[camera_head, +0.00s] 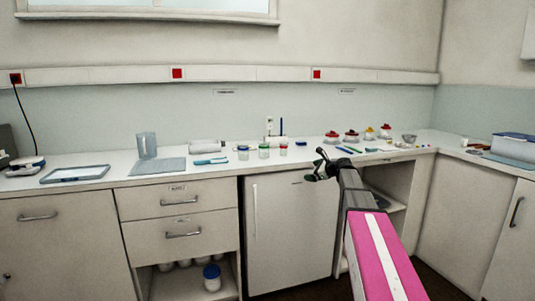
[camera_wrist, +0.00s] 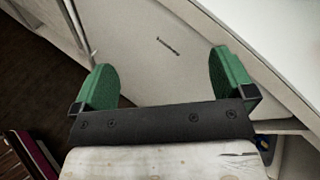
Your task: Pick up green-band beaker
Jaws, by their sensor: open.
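The green-band beaker (camera_head: 264,151) stands upright on the counter in the head view, the middle one of three small beakers in a row. A blue-band beaker (camera_head: 243,152) is to its left and a red-band beaker (camera_head: 284,149) to its right. My gripper (camera_head: 318,164) is in front of the counter, to the right of the beakers and apart from them. In the wrist view my gripper (camera_wrist: 163,75) has its two green fingers spread wide with nothing between them. No beaker shows in the wrist view.
The counter (camera_head: 120,162) runs along the wall. A blue-and-white tool (camera_head: 210,161) and a grey mat (camera_head: 157,166) lie left of the beakers. Several red- and yellow-topped items, including one (camera_head: 351,136), stand to the right. A cabinet door (camera_head: 288,230) is below the counter.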

